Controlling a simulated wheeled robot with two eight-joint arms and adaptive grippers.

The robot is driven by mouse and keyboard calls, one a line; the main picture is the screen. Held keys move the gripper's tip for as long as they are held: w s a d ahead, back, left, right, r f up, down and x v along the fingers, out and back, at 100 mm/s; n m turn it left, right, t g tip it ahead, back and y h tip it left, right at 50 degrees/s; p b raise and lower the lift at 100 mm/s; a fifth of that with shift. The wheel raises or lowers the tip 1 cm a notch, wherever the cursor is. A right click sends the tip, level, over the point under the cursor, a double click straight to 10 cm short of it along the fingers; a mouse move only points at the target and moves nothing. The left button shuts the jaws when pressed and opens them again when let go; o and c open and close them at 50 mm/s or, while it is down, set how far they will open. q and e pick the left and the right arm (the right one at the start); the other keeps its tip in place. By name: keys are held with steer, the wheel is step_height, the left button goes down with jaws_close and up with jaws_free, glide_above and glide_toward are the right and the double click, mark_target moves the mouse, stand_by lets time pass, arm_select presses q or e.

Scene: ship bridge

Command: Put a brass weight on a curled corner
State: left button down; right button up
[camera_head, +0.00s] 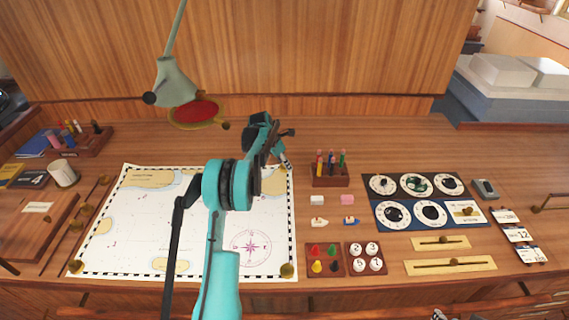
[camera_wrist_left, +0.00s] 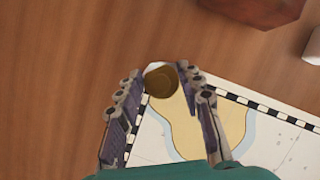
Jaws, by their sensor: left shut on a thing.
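The sea chart (camera_head: 200,235) lies flat on the wooden desk, with brass weights on its near left corner (camera_head: 76,267) and near right corner (camera_head: 287,270). My left gripper (camera_head: 284,162) is at the chart's far right corner. In the left wrist view, its fingers (camera_wrist_left: 162,76) are shut on a brass weight (camera_wrist_left: 160,82). That weight is over the chart corner (camera_wrist_left: 232,96); I cannot tell whether it touches the paper. My arm hides part of the chart and the held weight in the head view.
A wooden pen holder (camera_head: 331,181) stands just right of the left gripper, with a white block (camera_head: 317,200) in front. A green lamp (camera_head: 175,85) hangs behind the chart. A mug (camera_head: 64,174) stands left. Dials (camera_head: 430,215) and small trays fill the right side.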

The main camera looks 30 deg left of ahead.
arm_select(q)
steer(key=shift+f, duration=0.3)
stand_by(0.5)
steer(key=c, duration=0.9)
jaws_free()
steer(key=shift+s+a+r, duration=0.1)
steer(key=shift+r, duration=0.25)
steer(key=s+a, duration=0.1)
steer(key=s, duration=0.2)
steer(key=s+a, duration=0.2)
steer(key=s, duration=0.2)
steer(key=s+a, duration=0.2)
steer(key=s, duration=0.2)
steer(key=shift+a+r, duration=0.25)
